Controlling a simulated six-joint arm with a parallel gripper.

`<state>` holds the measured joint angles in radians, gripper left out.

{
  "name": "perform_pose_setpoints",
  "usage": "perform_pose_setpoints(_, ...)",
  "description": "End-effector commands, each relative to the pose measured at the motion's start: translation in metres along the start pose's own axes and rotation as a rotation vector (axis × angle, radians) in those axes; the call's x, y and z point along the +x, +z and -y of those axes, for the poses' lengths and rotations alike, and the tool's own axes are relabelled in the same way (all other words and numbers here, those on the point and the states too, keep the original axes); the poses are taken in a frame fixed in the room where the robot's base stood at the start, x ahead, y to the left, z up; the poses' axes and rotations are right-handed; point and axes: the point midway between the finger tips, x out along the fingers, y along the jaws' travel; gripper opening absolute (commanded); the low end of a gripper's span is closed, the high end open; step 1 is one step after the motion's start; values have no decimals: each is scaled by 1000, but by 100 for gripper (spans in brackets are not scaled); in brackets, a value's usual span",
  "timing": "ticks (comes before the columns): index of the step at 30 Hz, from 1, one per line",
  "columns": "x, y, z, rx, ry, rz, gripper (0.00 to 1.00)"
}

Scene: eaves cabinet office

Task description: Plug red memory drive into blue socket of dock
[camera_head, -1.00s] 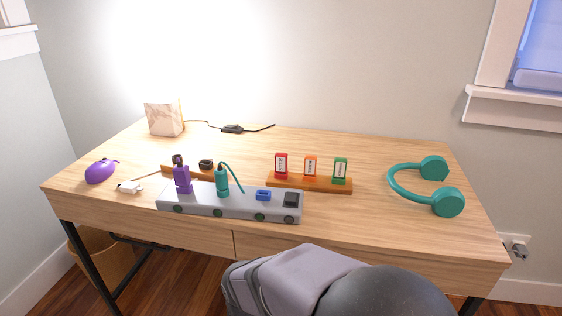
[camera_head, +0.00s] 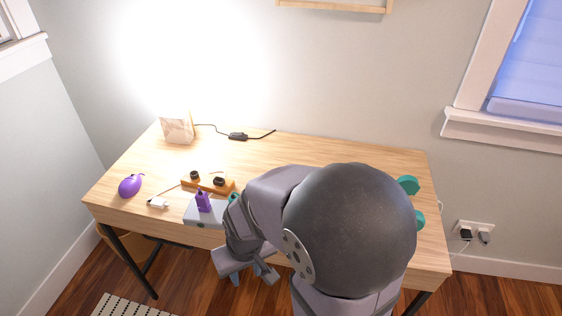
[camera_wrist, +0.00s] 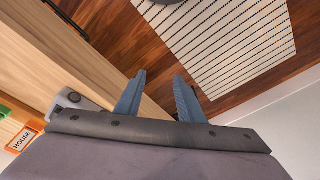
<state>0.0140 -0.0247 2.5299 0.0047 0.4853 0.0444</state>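The red memory drive is hidden in both current views; in the head view my arm covers the drives' area. The grey dock (camera_head: 192,216) shows only its left end, with a purple plug (camera_head: 203,203) standing in it. Its blue socket is hidden behind my arm. A grey end of the dock also shows in the wrist view (camera_wrist: 68,97). My gripper (camera_head: 252,278) hangs in front of the desk's front edge. In the wrist view my gripper (camera_wrist: 160,77) is open, with nothing between its fingers.
In the wrist view an orange drive (camera_wrist: 21,140) labelled HOUSE and a green drive (camera_wrist: 4,111) stand at the left edge. A purple mouse (camera_head: 130,185), white adapter (camera_head: 158,203) and teal headphones (camera_head: 408,186) lie on the desk.

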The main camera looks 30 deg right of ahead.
Motion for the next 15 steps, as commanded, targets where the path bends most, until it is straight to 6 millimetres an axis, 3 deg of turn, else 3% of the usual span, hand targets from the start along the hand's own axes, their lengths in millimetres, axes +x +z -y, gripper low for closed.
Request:
perform_pose_setpoints(1, -29, -10, -1, 21, 0, -7, 35)
perform_pose_setpoints(5, -61, -32, -6, 110, -1, -23, 35)
perform_pose_setpoints(9, -93, -66, -18, 304, -3, -28, 35)
perform_pose_setpoints(11, -105, -89, -31, 466, -4, -25, 35)
perform_pose_setpoints(15, -104, -132, -68, 898, -6, 6, 35)
